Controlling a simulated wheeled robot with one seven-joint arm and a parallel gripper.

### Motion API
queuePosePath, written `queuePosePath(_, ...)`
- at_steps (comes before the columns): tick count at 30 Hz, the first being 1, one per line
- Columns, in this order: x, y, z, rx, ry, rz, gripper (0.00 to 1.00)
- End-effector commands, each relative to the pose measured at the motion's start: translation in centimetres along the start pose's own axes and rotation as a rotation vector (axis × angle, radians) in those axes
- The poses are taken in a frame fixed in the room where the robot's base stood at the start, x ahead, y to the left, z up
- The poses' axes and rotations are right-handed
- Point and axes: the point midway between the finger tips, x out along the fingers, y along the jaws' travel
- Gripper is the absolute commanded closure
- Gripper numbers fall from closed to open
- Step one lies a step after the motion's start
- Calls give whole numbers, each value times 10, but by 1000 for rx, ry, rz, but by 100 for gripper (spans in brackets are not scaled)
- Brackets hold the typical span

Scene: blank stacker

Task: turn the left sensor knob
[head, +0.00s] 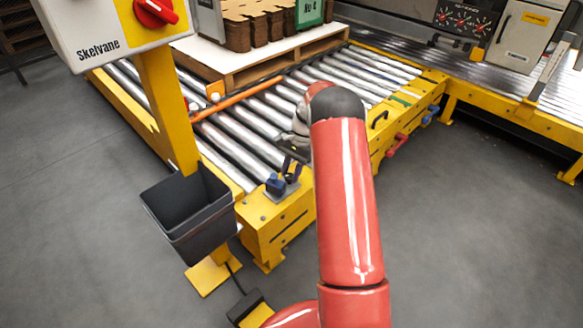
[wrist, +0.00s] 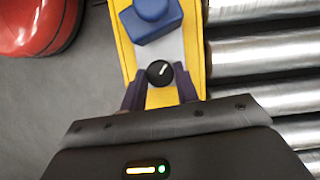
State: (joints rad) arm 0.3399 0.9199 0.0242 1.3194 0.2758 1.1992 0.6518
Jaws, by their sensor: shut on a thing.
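The sensor knob (wrist: 160,73) is small, round and black with a white pointer mark. In the wrist view it sits on a grey plate just below a blue sensor block (wrist: 152,18). My gripper (wrist: 160,80) has a dark finger on each side of the knob and is shut on it. In the head view my gripper (head: 290,164) is low over the yellow corner of the conveyor frame, beside the blue sensor (head: 275,184). The knob itself is too small and hidden to make out in the head view.
A roller conveyor (head: 245,118) carries a wooden pallet (head: 265,68) with cardboard stacks. A yellow post with a control box (head: 105,30) and a dark bin (head: 188,212) stand left of my arm. Blue and red handles (head: 397,146) stick out at the right side.

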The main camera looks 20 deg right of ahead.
Motion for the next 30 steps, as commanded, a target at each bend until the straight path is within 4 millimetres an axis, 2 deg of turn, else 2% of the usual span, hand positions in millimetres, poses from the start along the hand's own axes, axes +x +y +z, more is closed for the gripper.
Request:
queuePosePath(18,0,-5,2,-540,1,225,92)
queuePosePath(30,1,-7,3,-804,2,333,92)
